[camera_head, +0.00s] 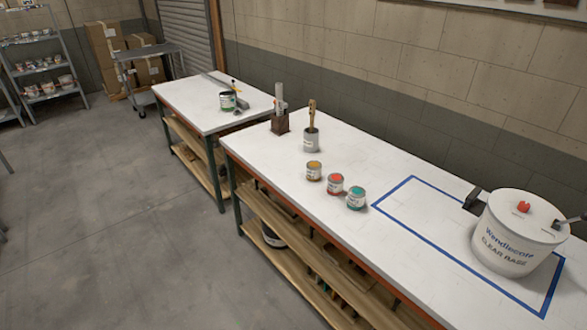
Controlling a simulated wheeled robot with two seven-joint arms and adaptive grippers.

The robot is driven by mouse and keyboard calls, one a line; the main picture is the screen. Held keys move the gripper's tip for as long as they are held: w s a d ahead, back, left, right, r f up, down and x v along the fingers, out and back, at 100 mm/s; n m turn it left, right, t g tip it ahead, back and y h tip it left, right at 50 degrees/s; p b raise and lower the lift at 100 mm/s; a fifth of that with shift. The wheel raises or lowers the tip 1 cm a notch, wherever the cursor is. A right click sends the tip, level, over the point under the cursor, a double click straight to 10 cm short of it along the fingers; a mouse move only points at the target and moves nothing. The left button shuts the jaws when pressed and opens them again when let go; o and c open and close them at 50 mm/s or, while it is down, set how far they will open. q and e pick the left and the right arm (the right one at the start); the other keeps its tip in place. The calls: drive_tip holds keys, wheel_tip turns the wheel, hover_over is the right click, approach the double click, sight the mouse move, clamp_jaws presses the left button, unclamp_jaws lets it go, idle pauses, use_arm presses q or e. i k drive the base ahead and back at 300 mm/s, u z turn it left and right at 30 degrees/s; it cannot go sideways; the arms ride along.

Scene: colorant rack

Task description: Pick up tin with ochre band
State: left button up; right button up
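The tin with the ochre band (314,172) stands upright on the white top of the nearer workbench (270,163). It is the leftmost of three small tins in a slanting row. The tin with red (336,184) stands just to its right, and the tin with teal (356,198) stands beyond that one. The three tins stand close together with small gaps. Neither of my grippers shows in the head view.
A grey pot with a brush (311,141) and a dark block holding a tool (280,122) stand behind the tins. A second bench (195,111) stands to the left.

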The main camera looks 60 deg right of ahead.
sight(314, 168)
drive_tip(key=z, duration=0.15)
drive_tip(key=i, duration=0.65)
drive_tip(key=z, duration=1.15)
drive_tip(key=i, duration=0.6)
drive_tip(key=z, duration=0.65)
